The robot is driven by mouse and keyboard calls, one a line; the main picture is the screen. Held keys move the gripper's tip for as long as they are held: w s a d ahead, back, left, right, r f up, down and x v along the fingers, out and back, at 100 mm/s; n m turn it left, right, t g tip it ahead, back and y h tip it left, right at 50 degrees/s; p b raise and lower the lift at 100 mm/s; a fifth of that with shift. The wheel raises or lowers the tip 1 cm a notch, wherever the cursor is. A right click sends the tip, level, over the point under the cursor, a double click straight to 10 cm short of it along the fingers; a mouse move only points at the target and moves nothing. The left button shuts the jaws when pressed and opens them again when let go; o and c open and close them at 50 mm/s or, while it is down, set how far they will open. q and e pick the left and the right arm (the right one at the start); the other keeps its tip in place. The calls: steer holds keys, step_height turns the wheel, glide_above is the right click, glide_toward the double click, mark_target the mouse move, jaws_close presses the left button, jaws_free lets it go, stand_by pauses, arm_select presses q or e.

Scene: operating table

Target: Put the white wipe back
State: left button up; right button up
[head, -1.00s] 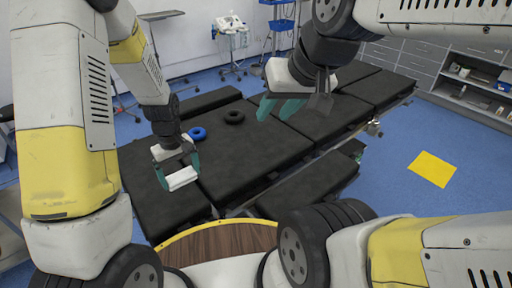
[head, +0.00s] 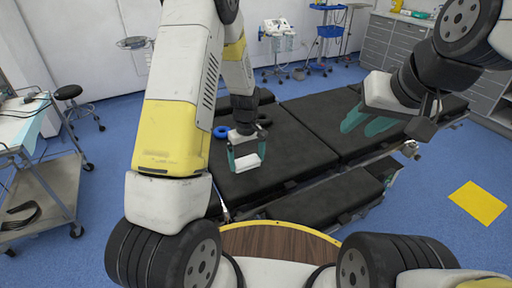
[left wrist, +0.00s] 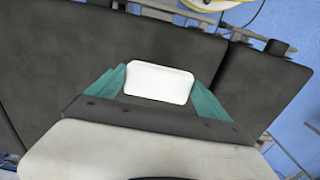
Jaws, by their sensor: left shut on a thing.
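The white wipe (head: 247,161) is a small white block between the teal fingers of my left gripper (head: 247,157). The left gripper is shut on it and holds it over the black operating table (head: 300,130). In the left wrist view the wipe (left wrist: 159,82) sits between both teal fingertips, with dark table pads behind it. My right gripper (head: 364,124) has its teal fingers apart and empty, over the right part of the table.
A blue ring (head: 221,132) and a black ring (head: 264,120) lie on the table behind my left gripper. A metal cart (head: 45,185) with a light blue cloth stands at the left. A stool (head: 70,93) is behind it. A yellow floor patch (head: 478,203) lies right.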

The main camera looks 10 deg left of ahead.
mark_target(250, 155)
arm_select(q)
steer(key=w, duration=0.3)
steer(key=shift+w+d+f, duration=0.2)
steer(key=shift+d, duration=0.05)
steer(key=shift+f, duration=1.75)
steer(key=shift+f, duration=0.1)
steer(key=o, duration=1.1)
steer(key=shift+c, duration=0.2)
